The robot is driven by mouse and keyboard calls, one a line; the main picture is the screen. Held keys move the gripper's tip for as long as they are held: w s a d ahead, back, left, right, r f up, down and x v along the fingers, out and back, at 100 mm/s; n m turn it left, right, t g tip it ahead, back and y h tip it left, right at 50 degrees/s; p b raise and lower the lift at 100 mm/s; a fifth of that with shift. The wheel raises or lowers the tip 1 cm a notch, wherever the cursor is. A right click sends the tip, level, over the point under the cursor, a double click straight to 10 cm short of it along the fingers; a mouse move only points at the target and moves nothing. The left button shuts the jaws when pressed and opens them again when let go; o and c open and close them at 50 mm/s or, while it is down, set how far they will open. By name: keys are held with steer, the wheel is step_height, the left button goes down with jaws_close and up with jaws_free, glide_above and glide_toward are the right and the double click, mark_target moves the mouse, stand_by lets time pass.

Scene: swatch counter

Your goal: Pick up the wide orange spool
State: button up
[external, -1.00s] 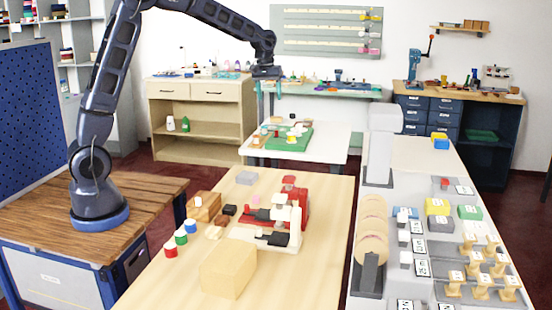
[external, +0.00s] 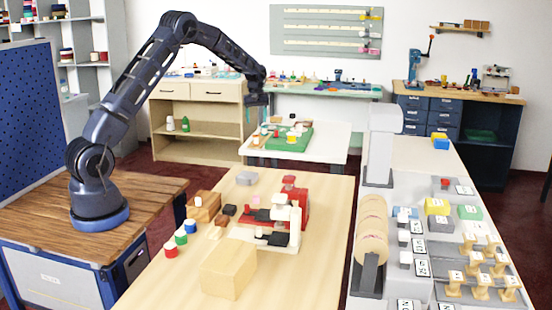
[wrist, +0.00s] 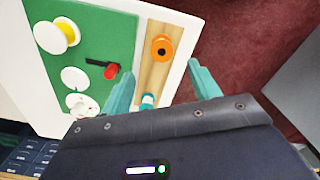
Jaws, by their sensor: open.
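The orange spool (wrist: 162,48) stands on a wooden strip beside a green mat in the wrist view, showing a dark centre hole. My gripper (wrist: 160,70) is open and empty, its two teal fingers apart on either side of the strip. The spool lies just beyond the fingertips in the picture, apart from both. In the external view my gripper (external: 257,112) hangs at the left side of the small white table; the spool is too small there to tell its outline clearly.
The green mat (wrist: 100,30) holds a yellow-cored white spool (wrist: 57,36), white discs and a red piece (wrist: 111,71) with a black part. A white and teal piece (wrist: 148,100) stands on the strip. The white table's edge (wrist: 185,60) lies close to the strip.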

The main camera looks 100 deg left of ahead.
mark_target(256, 136)
step_height(256, 136, down, 9)
steer(key=shift+s+f, duration=0.15)
stand_by(0.4)
steer(key=shift+c, duration=0.3)
steer(key=c, duration=1)
